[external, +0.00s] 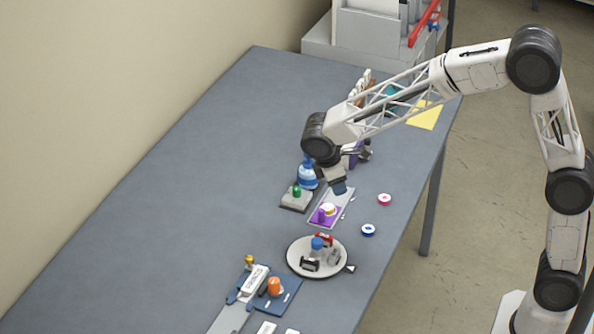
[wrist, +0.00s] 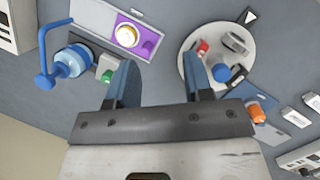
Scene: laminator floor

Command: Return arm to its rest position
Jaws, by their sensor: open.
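My gripper (external: 340,187) hangs over the middle of the grey table, above the purple-and-grey plate, at the end of my bent arm. In the wrist view my gripper (wrist: 162,75) shows two blue fingers set wide apart, with only bare table between them. It is open and empty. The table (external: 160,190) lies below it.
A purple plate (wrist: 150,38) with a round white-and-yellow piece, a blue pump bottle (wrist: 70,62), a green button (wrist: 107,76) and a round white tray (external: 297,262) with small parts stand near my gripper. An orange knob (external: 274,286) is in front. The table's left side is clear.

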